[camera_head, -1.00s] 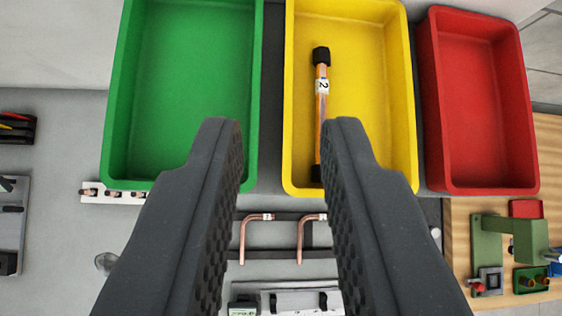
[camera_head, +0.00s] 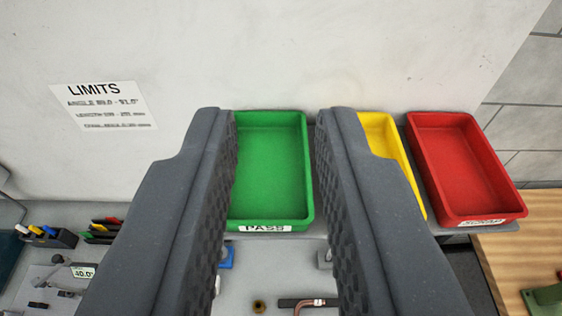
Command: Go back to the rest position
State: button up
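My gripper (camera_head: 278,112) is open, with its two dark fingers wide apart and nothing between them. Between and beyond the fingers is the empty green bin (camera_head: 272,170) labelled PASS. The yellow bin (camera_head: 385,140) is mostly hidden behind the right finger, and the tube seen in it earlier is not visible now. The red bin (camera_head: 462,165) labelled SCRAP is empty, to the right of the fingers. A copper tube (camera_head: 312,303) shows at the bottom edge, partly cut off.
A white wall rises behind the bins, with a LIMITS sheet (camera_head: 104,105) at the left. A holder with pens (camera_head: 48,236) and a gauge with a display (camera_head: 82,270) are at lower left. A wooden table (camera_head: 520,240) is at right, with a green fixture (camera_head: 545,298).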

notch_tip(320, 180, down, 18)
jog(key=b, duration=1.8)
